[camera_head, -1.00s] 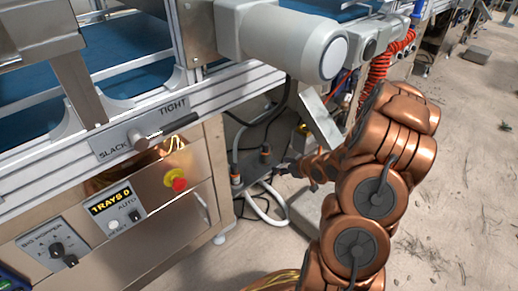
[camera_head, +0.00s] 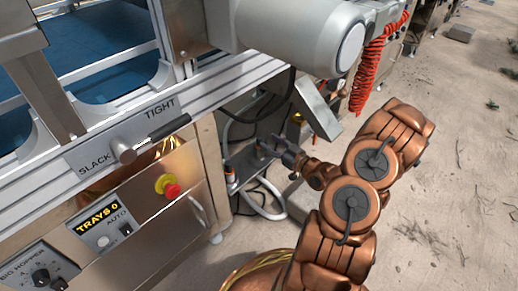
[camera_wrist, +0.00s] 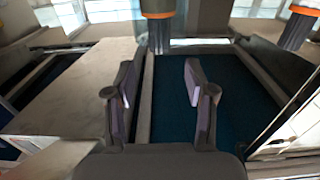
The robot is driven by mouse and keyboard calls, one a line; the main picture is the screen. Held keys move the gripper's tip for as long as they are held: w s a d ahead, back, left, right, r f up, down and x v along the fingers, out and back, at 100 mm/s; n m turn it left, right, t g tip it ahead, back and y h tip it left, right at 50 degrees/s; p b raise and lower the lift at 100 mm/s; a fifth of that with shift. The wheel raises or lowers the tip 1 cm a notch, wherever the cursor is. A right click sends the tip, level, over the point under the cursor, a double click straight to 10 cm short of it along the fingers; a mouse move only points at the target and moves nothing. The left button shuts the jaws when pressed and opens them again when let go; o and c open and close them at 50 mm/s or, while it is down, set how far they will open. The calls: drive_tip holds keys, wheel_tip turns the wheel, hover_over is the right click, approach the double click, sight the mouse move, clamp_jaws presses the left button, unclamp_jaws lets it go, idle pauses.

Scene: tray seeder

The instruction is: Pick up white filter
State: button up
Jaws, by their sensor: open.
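I cannot make out a white filter for certain in either view. My gripper (camera_head: 272,146) reaches into the opening under the machine, to the right of the steel control panel. In the wrist view my gripper (camera_wrist: 158,88) is open, with nothing between its two fingers. An upright dark cylinder with an orange band (camera_wrist: 159,15) stands beyond the fingertips at the top middle. A second orange-banded cylinder (camera_wrist: 302,15) shows at the top right, apart from the fingers. A small orange-ringed fitting (camera_head: 231,176) stands in the opening, left of my gripper.
The steel control panel (camera_head: 136,220) with a red button (camera_head: 172,190) bounds the opening on the left. A pale hose (camera_head: 270,212) and dark cables lie below my gripper. A large grey motor housing (camera_head: 298,36) overhangs from above. A red coiled hose (camera_head: 366,75) hangs at right.

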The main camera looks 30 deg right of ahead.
sight(262, 140)
drive_tip(key=shift+w+a+f+b, duration=0.2)
drive_tip(key=shift+w+b, duration=0.2)
drive_tip(key=shift+w, duration=0.2)
drive_tip(key=shift+w+a+f+b, duration=0.15)
drive_tip(key=shift+w+b, duration=0.25)
drive_tip(key=shift+w, duration=0.25)
drive_tip(key=shift+w+a+f+b, duration=0.2)
drive_tip(key=shift+w+b, duration=0.2)
drive_tip(key=shift+w, duration=0.2)
drive_tip(key=shift+x, duration=0.95)
drive_tip(key=shift+d+r, duration=0.1)
drive_tip(key=shift+r, duration=0.05)
clamp_jaws()
